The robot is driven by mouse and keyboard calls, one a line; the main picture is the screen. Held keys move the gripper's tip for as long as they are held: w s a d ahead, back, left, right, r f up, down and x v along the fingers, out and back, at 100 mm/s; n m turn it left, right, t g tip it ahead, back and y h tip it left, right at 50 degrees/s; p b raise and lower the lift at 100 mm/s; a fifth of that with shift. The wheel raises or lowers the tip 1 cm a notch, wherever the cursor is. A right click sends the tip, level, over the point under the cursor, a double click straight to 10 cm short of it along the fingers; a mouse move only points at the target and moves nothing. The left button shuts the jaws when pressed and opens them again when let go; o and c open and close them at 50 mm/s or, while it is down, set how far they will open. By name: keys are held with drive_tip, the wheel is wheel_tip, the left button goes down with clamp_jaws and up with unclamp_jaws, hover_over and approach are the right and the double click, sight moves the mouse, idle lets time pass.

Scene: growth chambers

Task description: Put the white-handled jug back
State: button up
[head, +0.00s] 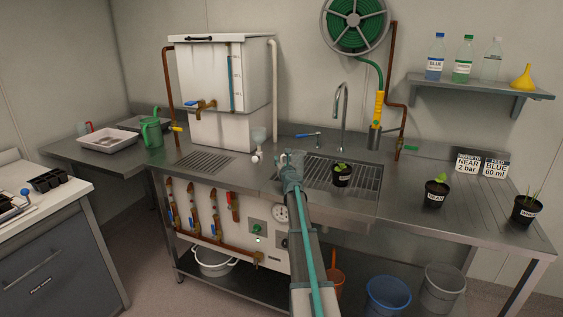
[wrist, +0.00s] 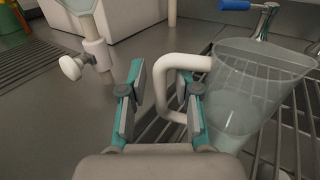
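The clear jug (wrist: 248,95) with its white handle (wrist: 163,85) stands at the right of the wrist view, over the dark bars of the rack. My gripper (wrist: 160,95) is open, its two teal and grey fingers apart. The handle's outer bar lies between the fingers, closer to the right one, and the fingers do not clearly press on it. In the head view my gripper (head: 291,160) is over the left end of the sink grid (head: 365,190). The jug cannot be made out clearly there behind my gripper.
A white valve with a funnel-like cup (head: 258,138) stands just left of my gripper. A potted seedling (head: 342,174) sits on the grid to the right. A tap (head: 341,105) rises behind. A green watering can (head: 152,131) and a white tray (head: 108,139) are at left.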

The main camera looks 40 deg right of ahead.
idle(0.3)
drive_tip(key=shift+r, duration=0.2)
drive_tip(key=v, duration=1.2)
